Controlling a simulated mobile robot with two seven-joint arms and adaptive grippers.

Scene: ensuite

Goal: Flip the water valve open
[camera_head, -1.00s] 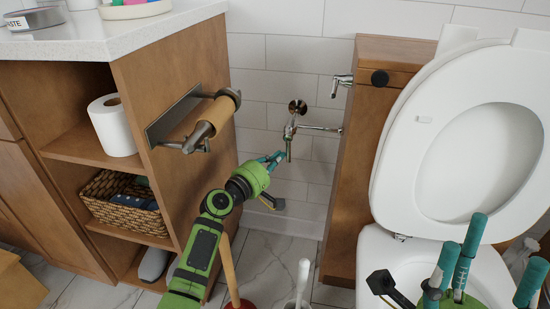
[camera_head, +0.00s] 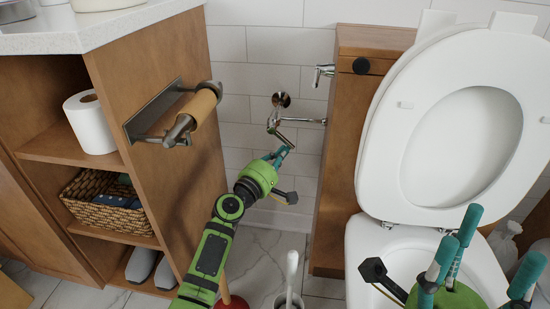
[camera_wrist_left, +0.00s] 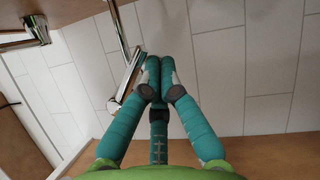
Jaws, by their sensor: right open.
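The chrome water valve (camera_head: 281,100) is on the tiled wall between the vanity and the wooden toilet cabinet. Its lever (camera_head: 284,139) slants down to the right. In the left wrist view the lever (camera_wrist_left: 127,78) lies just left of my fingers. My left gripper (camera_head: 280,154) is at the lever's lower end, its teal fingers drawn together. In the left wrist view the fingertips of my left gripper (camera_wrist_left: 160,72) meet beside the lever, seemingly touching it, with nothing visible between them. My right gripper (camera_head: 490,255) is open and empty in front of the toilet.
A paper holder (camera_head: 165,120) juts from the vanity side, left of my left arm. The wooden cabinet (camera_head: 330,210) and toilet with raised lid (camera_head: 385,150) stand right. A plunger (camera_head: 224,290) and toilet brush (camera_head: 291,270) stand on the floor below.

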